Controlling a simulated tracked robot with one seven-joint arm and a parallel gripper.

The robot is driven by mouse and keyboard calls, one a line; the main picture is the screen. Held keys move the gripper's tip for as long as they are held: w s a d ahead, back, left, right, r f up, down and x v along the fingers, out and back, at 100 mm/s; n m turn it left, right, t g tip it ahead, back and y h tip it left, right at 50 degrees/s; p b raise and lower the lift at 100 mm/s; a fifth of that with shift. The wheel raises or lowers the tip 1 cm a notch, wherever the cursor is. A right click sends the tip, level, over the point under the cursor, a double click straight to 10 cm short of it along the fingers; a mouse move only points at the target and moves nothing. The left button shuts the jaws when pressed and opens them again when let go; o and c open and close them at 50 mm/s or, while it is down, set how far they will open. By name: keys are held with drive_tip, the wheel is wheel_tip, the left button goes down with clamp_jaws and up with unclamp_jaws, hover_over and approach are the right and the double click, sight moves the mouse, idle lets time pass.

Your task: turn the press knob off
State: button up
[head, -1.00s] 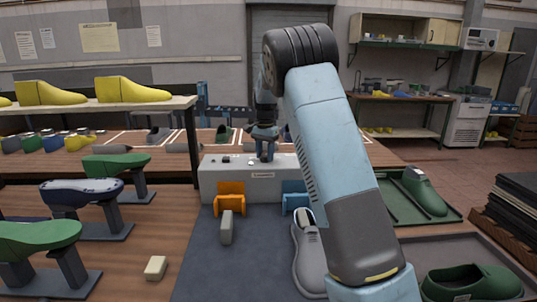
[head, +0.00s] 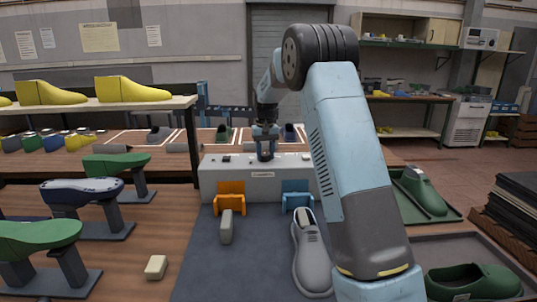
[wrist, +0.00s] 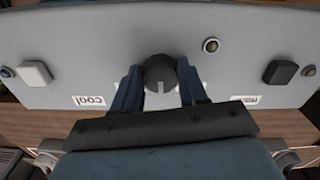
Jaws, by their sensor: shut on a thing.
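The press is a grey box (head: 225,180) at the back of the dark mat in the head view. Its top panel (wrist: 115,40) fills the wrist view. The round dark press knob (wrist: 160,68) stands on this panel, with a pale pointer line towards the bottom of the wrist picture. My gripper (wrist: 160,80) has one blue finger on each side of the knob and is shut on it. In the head view my gripper (head: 265,153) reaches down onto the box top, and the knob is hidden there.
A white button (wrist: 33,74), a black button (wrist: 280,72) and a small round silver part (wrist: 211,45) sit around the knob. An orange cradle (head: 231,190) and a blue cradle (head: 297,190) stand before the box. A grey shoe (head: 309,255) lies on the mat.

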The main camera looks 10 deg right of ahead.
drive_tip(key=n, duration=0.4)
drive_tip(key=shift+d+n, duration=0.1)
drive_tip(key=shift+n, duration=2.2)
drive_tip(key=o, duration=1.1)
drive_tip(key=shift+c, duration=0.2)
drive_tip(key=shift+r, duration=0.15)
